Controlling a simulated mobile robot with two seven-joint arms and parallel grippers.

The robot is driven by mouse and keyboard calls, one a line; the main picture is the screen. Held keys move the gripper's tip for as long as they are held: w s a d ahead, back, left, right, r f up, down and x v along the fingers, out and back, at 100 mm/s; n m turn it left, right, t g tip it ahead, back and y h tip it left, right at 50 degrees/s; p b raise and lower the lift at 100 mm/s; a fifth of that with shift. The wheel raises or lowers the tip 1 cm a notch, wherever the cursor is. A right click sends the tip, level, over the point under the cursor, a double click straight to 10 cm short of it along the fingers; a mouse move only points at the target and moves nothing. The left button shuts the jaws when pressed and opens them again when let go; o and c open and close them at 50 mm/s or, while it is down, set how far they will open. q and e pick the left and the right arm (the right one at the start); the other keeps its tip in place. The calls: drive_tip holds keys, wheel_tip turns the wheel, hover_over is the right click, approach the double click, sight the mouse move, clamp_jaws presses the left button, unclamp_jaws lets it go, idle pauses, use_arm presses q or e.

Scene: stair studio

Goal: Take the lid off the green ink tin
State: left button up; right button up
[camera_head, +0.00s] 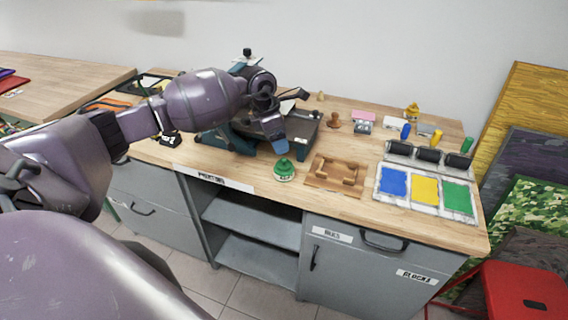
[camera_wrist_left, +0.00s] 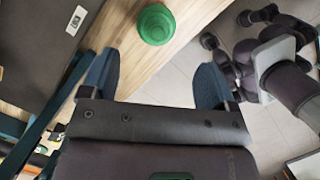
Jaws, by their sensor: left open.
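The green ink tin (camera_head: 284,174) stands near the front edge of the wooden worktop, with a green lid with a knob (camera_head: 284,163) on it. The round green lid also shows from above in the left wrist view (camera_wrist_left: 156,24). My left gripper (camera_head: 277,138) is above and just behind the tin, pointing down. In the wrist view its two blue fingers (camera_wrist_left: 156,80) are spread apart with nothing between them, and the lid lies beyond the fingertips, apart from them. My right gripper does not show clearly in either view.
A dark press (camera_head: 232,140) stands left of the tin, close behind my gripper. A wooden rack (camera_head: 320,182) sits right of the tin. Farther right are the ink tray (camera_head: 408,207) with blue, yellow and green pads and several black rollers (camera_head: 428,155). Drawers and open shelves lie below.

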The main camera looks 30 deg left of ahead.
sight(284, 158)
use_arm(q)
drive_tip(key=x, duration=0.3)
drive_tip(key=shift+d+f, duration=0.1)
drive_tip(key=shift+f, duration=0.1)
drive_tip(key=shift+a+x, duration=0.15)
drive_tip(key=shift+x, duration=1.2)
drive_tip(key=shift+a+x, duration=0.15)
drive_tip(key=shift+x, duration=1.2)
drive_tip(key=c, duration=1)
